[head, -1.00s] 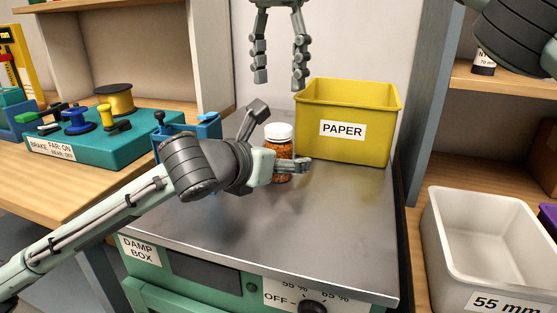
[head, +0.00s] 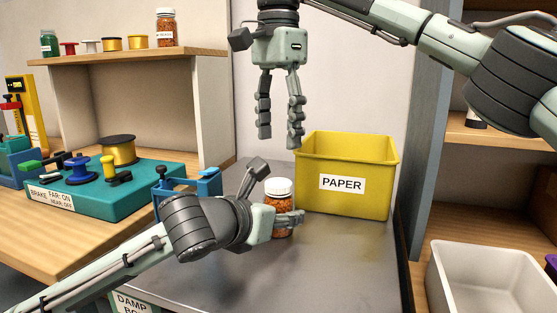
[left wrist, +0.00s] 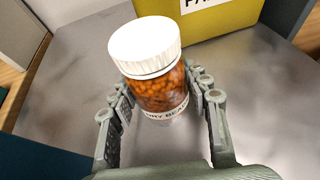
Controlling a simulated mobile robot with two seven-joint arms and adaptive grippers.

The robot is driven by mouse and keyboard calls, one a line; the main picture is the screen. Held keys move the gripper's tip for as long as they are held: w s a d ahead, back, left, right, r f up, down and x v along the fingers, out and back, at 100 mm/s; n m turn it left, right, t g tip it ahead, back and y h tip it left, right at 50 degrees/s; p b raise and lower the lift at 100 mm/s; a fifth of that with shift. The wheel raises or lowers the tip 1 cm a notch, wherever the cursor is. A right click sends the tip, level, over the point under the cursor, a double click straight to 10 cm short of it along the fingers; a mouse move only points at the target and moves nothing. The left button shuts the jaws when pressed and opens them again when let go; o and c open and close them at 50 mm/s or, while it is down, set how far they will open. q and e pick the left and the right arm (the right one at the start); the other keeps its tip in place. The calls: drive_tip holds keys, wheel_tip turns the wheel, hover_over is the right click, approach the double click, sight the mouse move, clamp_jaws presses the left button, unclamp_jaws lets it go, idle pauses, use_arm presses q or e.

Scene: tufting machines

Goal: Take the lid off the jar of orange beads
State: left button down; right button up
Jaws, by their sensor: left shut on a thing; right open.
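The jar of orange beads (head: 279,215) stands upright on the metal top of the damp box, in front of the yellow bin. Its white lid (head: 278,187) is on it; the lid also shows in the left wrist view (left wrist: 143,45). My left gripper (head: 290,219) is shut on the jar's body below the lid, and in the left wrist view its fingers (left wrist: 162,108) lie on both sides of the glass. The jar's label is partly hidden. My right gripper (head: 280,142) is open and empty, fingers pointing down, above and behind the jar.
The yellow PAPER bin (head: 370,205) stands right behind the jar. A teal brake unit (head: 100,205) with spools is at left. Another jar of orange beads (head: 166,29) stands on the upper shelf. A white bin (head: 480,290) is at lower right. The metal top (head: 330,270) is clear in front.

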sight(278, 183)
drive_tip(key=m, duration=2.6)
drive_tip(key=shift+m, duration=0.3)
drive_tip(key=m, duration=0.9)
drive_tip(key=shift+m, duration=0.4)
drive_tip(key=m, duration=0.5)
drive_tip(key=shift+m, duration=0.3)
drive_tip(key=shift+f+m, duration=0.3)
drive_tip(key=shift+f, duration=3.7)
